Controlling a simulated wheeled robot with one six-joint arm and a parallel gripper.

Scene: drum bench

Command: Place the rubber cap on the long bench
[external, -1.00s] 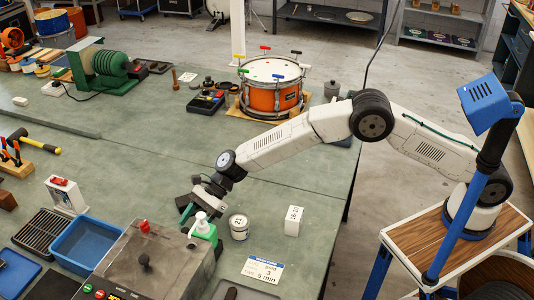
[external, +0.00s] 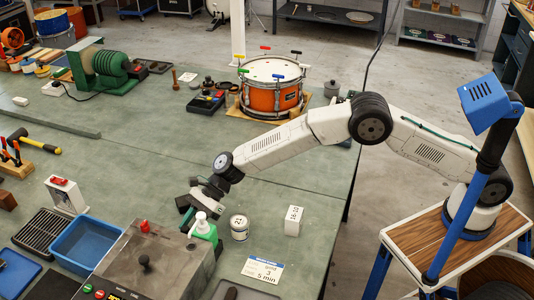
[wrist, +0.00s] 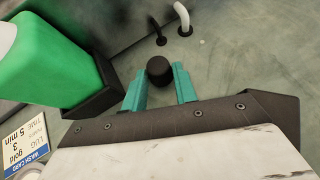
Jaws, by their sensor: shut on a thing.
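The black rubber cap (wrist: 158,70) sits between the teal fingertips of my gripper (wrist: 159,86) in the wrist view. My gripper (external: 188,214) is shut on it. In the external view the gripper is low over the green-topped long bench (external: 140,160), behind the green bottle and beside the metal box. The cap is hidden there. I cannot tell whether the cap touches the surface below.
A green bottle (external: 206,231) with a white top stands close to my gripper. A metal box (external: 165,262), a blue tray (external: 90,243), a white tin (external: 239,228), a white block (external: 293,221) and a wash card (external: 262,269) are nearby. The bench behind the gripper is clear.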

